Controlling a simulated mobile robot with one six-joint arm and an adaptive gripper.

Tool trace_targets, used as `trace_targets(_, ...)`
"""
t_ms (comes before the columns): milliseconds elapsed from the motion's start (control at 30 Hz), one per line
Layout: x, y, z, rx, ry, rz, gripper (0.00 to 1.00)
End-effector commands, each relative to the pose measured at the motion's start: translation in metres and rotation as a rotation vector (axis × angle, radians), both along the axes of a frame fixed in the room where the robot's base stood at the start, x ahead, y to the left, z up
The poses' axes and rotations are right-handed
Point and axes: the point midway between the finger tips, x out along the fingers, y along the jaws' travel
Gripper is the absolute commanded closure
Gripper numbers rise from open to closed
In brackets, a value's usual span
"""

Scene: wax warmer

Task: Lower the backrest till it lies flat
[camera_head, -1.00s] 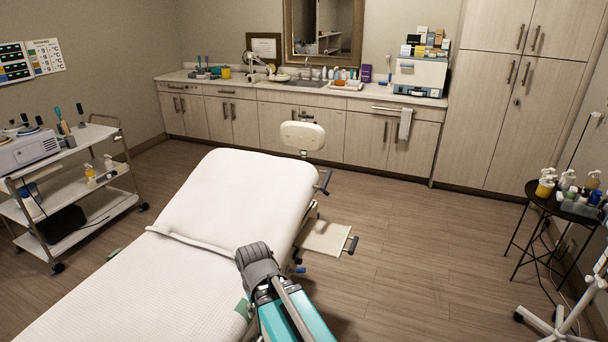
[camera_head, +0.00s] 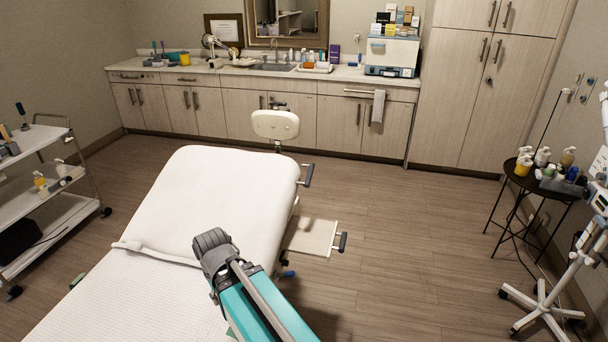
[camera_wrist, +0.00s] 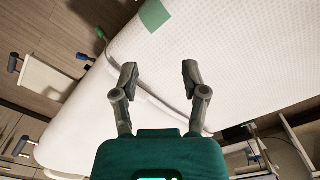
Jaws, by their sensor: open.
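The white backrest (camera_head: 215,195) of the treatment bed is tilted up from the flat, textured seat section (camera_head: 95,300). A strap-like band (camera_head: 165,253) crosses at the fold. My gripper (camera_head: 212,243) hangs over the bed near the fold, toward its right side. In the wrist view my gripper (camera_wrist: 158,78) is open and empty, with the backrest (camera_wrist: 75,125) lower left below it. A blue-tipped lever (camera_wrist: 83,57) and a green-tipped lever (camera_wrist: 101,33) show at the bed's side. The blue lever (camera_head: 287,274) also shows in the head view. The backrest's underside is hidden.
A grey handle (camera_head: 307,175) and a side shelf (camera_head: 312,237) stick out right of the backrest. A trolley (camera_head: 40,190) is left, a round black table (camera_head: 540,180) right. The floor between bed and table is clear.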

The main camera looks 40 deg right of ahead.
Motion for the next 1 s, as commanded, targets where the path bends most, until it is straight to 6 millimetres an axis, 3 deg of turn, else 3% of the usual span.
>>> trace_targets(167,0.000,0.000,0.000,0.000,0.000,0.000,0.43)
trace_targets(300,0.001,0.000,-0.001,0.003,-0.001,-0.001,0.27)
trace_targets(533,0.024,-0.004,-0.014,0.060,-0.023,-0.021,0.27)
trace_targets(767,0.084,-0.024,-0.043,0.218,-0.100,-0.080,0.27)
trace_targets(1000,0.166,-0.078,-0.069,0.431,-0.248,-0.172,0.27)
